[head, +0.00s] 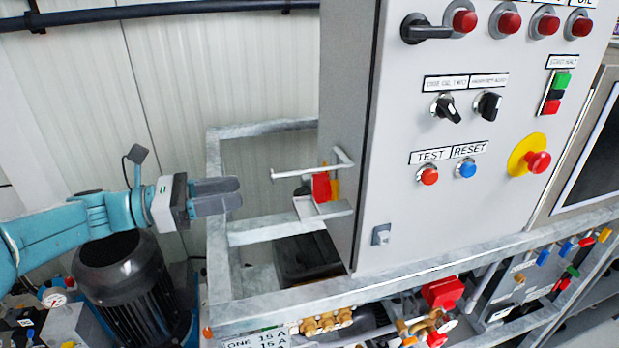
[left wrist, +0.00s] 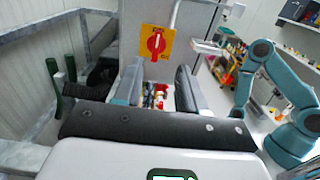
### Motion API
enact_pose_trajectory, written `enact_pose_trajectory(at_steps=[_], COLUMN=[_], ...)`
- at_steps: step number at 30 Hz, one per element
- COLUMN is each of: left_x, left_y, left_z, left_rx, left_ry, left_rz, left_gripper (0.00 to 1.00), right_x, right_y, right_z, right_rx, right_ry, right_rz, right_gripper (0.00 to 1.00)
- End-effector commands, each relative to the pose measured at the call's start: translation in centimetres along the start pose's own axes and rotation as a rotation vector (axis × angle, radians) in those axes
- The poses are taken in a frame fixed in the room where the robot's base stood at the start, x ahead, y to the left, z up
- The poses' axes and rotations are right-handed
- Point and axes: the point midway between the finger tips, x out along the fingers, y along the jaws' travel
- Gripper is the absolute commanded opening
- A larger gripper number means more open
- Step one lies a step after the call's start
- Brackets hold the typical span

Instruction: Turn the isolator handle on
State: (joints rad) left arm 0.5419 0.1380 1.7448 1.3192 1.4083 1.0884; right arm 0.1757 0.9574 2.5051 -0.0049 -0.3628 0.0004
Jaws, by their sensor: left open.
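The isolator handle is a red rotary grip on a yellow plate on the left side wall of the grey control cabinet. In the left wrist view the red handle (left wrist: 155,43) stands about upright, ahead of and above the fingers. In the head view it (head: 321,186) shows edge-on, partly behind a bent grey rod. My left gripper (head: 238,193) is open and empty, to the left of the handle and clearly apart from it. Its two fingers (left wrist: 158,84) also show in the left wrist view, with a gap between them. My right gripper is not seen.
The grey cabinet (head: 400,200) carries lamps, selector switches and an emergency stop. A bent rod (head: 300,171) and a small ledge (head: 318,210) stick out near the handle. A galvanised frame rail (head: 270,305) runs below. A black motor (head: 125,275) stands under my left arm.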

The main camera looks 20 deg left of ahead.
Motion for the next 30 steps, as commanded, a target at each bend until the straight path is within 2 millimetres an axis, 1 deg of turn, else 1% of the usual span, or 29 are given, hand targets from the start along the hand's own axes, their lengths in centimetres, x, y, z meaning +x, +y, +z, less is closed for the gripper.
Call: enact_pose_trajectory(at_steps=[1, 9, 15, 18, 21, 24, 30], left_x=[1.2, 7.6, 11.7, 13.0, 13.8, 14.2, 14.2], left_y=[-0.1, -0.1, -0.1, -0.1, -0.1, -0.1, 0.0], left_z=[0.1, 0.2, 0.1, 0.1, 0.0, 0.0, -0.1], left_rx=[-0.002, -0.003, -0.002, -0.002, -0.002, -0.001, -0.001], left_ry=[-0.001, -0.001, 0.001, 0.0, 0.001, 0.0, 0.0], left_rz=[-0.007, -0.006, -0.005, -0.003, -0.002, -0.001, 0.0], left_gripper=[0.4, 0.4, 0.4, 0.4, 0.4, 0.4, 0.4], right_x=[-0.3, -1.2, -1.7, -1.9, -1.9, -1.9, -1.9], right_y=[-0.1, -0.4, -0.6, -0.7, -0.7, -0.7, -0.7], right_z=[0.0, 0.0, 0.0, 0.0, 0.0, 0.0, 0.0], right_rx=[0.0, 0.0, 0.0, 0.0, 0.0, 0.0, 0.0], right_ry=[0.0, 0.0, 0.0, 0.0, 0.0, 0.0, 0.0], right_rz=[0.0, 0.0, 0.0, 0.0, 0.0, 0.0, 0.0], right_gripper=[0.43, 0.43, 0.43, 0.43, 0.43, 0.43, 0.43])
